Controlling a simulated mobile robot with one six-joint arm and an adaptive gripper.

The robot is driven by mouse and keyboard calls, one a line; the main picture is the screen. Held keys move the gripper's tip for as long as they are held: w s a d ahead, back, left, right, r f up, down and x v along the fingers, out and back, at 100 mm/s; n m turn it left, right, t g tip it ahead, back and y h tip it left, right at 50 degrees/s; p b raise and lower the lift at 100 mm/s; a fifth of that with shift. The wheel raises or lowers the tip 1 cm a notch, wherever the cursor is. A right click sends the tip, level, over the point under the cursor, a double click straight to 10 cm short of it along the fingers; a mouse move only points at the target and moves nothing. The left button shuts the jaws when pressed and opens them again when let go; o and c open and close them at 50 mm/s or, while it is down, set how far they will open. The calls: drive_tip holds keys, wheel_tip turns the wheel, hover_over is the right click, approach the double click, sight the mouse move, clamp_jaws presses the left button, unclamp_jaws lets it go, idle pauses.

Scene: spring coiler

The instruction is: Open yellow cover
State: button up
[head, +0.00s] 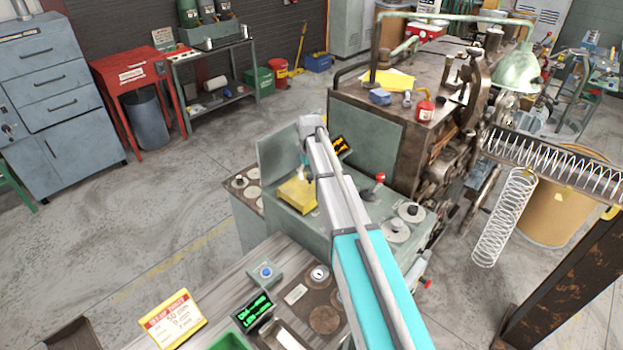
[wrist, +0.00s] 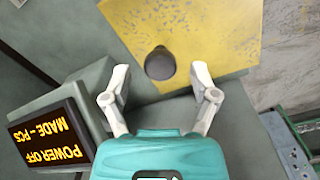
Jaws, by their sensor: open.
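The yellow cover (head: 298,194) lies on the grey-green machine console in the head view. In the wrist view the cover (wrist: 207,35) is a worn yellow plate with a dark round knob (wrist: 160,63) near its lower edge. My gripper (wrist: 160,80) is open, one pale finger on each side of the knob, with visible gaps. I cannot tell whether the fingertips are level with the knob. In the head view my arm hides part of the console, and the fingers are hard to make out. The cover appears shut.
A small display (wrist: 48,137) reading "POWER OFF" stands close to the left finger in the wrist view. A red-topped lever (head: 378,180) and round dials (head: 411,212) sit right of the arm. An upright grey-green panel (head: 283,152) stands behind the cover.

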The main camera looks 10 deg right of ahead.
drive_tip(key=shift+f, duration=0.3)
clamp_jaws()
drive_tip(key=shift+d, duration=0.2)
drive_tip(key=shift+a, duration=0.15)
drive_tip(key=shift+r, duration=0.1)
